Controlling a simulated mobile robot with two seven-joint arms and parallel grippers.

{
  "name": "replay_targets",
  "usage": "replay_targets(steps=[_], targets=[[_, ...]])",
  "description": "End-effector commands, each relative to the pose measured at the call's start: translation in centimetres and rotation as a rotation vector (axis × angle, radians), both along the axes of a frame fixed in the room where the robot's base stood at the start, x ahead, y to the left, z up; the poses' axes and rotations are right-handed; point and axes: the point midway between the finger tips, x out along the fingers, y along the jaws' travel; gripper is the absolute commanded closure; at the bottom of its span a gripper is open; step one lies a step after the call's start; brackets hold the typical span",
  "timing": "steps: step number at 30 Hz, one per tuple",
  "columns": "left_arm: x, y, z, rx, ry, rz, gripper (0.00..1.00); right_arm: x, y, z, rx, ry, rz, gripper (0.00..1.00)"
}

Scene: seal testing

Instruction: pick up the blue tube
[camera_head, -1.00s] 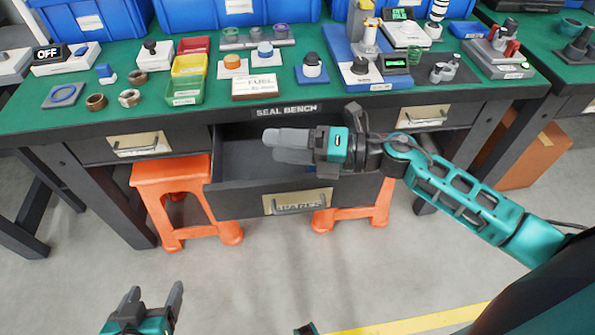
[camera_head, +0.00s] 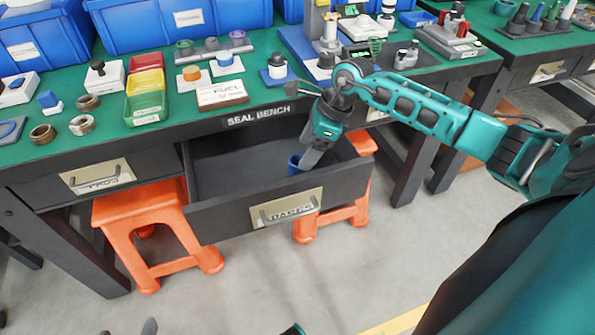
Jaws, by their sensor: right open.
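My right gripper (camera_head: 309,161) is open and points down into the drawer. Its fingers are right beside the tube and overlap its right side in this view; I cannot tell whether they touch it. My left gripper (camera_head: 147,327) shows only as fingertips at the bottom edge, far from the drawer, and its opening cannot be judged.
The drawer front with its handle (camera_head: 286,212) juts out from the bench. Orange stools (camera_head: 155,219) stand below. The green benchtop (camera_head: 70,157) holds coloured bins, rings and small fixtures above the drawer. The rest of the drawer floor looks empty.

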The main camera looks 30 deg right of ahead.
Motion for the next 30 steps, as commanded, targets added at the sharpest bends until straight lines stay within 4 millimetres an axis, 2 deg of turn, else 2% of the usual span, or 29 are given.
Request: replay_targets(steps=[5,12,15,23,30], targets=[[-0.2,-0.1,-0.4,-0.004,0.004,0.003,0.25,0.3,0.5,-1.3,0.002,0.001,0.0,0.25],[-0.2,0.0,-1.4,-0.003,0.005,0.004,0.25,1.3,1.4,-4.6,0.004,0.002,-0.003,0.25],[-0.2,0.0,-1.5,-0.002,0.006,0.003,0.25,1.5,1.7,-5.4,0.003,0.001,-0.002,0.25],[-0.2,0.1,-1.5,0.004,0.005,0.0,0.25,1.5,1.7,-5.5,0.002,0.0,-0.001,0.25],[-0.2,0.3,-1.6,0.008,0.005,-0.002,0.25,1.5,1.7,-5.5,0.002,0.001,-0.001,0.46]])
